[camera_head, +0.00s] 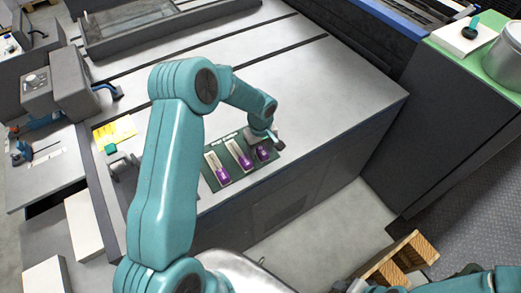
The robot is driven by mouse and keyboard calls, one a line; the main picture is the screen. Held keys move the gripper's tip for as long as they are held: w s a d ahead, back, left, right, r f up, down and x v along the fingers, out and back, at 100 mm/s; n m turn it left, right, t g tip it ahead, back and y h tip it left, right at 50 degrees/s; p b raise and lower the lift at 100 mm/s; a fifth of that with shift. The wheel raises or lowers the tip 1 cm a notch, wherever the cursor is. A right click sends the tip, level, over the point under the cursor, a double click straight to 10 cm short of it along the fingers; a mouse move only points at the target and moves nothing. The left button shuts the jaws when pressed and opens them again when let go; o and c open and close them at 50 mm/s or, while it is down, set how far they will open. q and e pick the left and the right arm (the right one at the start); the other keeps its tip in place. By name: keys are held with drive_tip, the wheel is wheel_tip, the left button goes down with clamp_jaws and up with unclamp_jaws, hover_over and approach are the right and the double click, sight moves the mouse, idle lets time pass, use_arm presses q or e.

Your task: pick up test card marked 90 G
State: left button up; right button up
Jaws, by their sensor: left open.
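A dark green tray (244,179) lies on the front part of the grey machine bed. It bears three purple-and-white items: a left one (222,175), a middle one (245,161) and a right one (262,153). They may be test cards or small bottles with pale strips; any marking such as 90 G is too small to read. My left gripper (274,147) is open, low over the tray's right end, at the right item and partly covering it. I cannot tell whether it touches. My right gripper is not in view; teal parts of my right arm show at lower right.
A yellow sheet (115,132) and a small green block (110,149) lie on the bed's left end. A green-topped cabinet (468,68) with a metal pot (505,60) stands at right. The bed right of the tray is clear.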

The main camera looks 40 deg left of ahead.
use_arm(q)
drive_tip(key=c, duration=1)
drive_tip(key=shift+c, duration=0.2)
drive_tip(key=shift+r, duration=0.1)
